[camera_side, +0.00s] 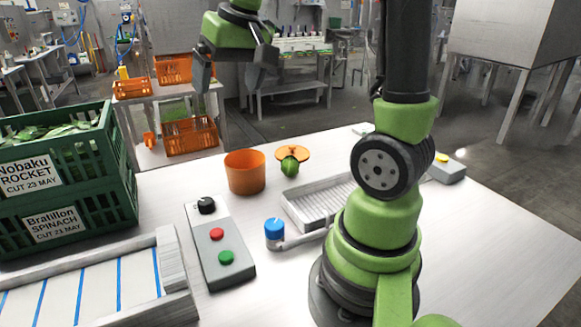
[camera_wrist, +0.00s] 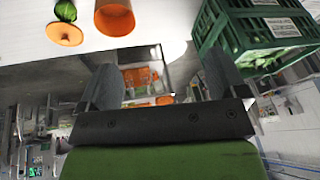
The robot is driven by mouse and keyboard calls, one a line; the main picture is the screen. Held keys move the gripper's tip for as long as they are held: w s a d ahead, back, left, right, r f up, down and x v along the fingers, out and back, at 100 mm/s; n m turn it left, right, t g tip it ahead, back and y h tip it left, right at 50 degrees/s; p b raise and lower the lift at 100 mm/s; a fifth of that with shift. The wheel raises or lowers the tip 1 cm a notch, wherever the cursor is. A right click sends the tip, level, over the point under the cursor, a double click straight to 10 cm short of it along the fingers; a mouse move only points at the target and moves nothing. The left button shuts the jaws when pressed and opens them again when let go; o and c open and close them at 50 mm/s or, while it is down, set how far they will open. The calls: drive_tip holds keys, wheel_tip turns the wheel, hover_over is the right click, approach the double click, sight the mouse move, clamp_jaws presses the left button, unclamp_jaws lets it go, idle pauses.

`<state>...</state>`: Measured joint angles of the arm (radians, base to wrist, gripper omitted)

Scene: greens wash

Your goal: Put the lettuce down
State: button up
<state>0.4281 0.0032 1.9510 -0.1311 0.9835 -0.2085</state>
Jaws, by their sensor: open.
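A small green lettuce (camera_side: 290,166) sits on the white table in the side view, just in front of a flat orange disc (camera_side: 294,152); I cannot tell if they touch. In the wrist view the lettuce (camera_wrist: 65,11) shows at the top left, beside the orange disc (camera_wrist: 64,34). My gripper (camera_side: 233,82) is raised behind and to the left of the lettuce, well apart from it. In the wrist view its two dark fingers (camera_wrist: 160,64) stand wide apart with nothing between them.
An orange pot (camera_side: 245,172) stands left of the lettuce, with a ridged grey tray (camera_side: 318,202) in front. A button box (camera_side: 220,248), a blue-topped knob (camera_side: 274,230) and stacked green crates (camera_side: 120,170) of leaves are nearby.

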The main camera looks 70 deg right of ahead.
drive_tip(key=w+d+f+m+g, duration=0.1)
drive_tip(key=w+d+f+g, duration=0.1)
drive_tip(key=d+f, duration=0.5)
drive_tip(key=m+g, duration=0.2)
hover_over(290, 156)
drive_tip(key=shift+y, duration=0.3)
wheel_tip(290, 156, down, 12)
drive_tip(key=shift+a+r, duration=0.1)
drive_tip(key=shift+r, duration=0.15)
wheel_tip(290, 156, down, 4)
drive_tip(key=shift+s+f, duration=0.1)
drive_tip(key=shift+f, duration=2.9)
drive_tip(key=c, duration=1.1)
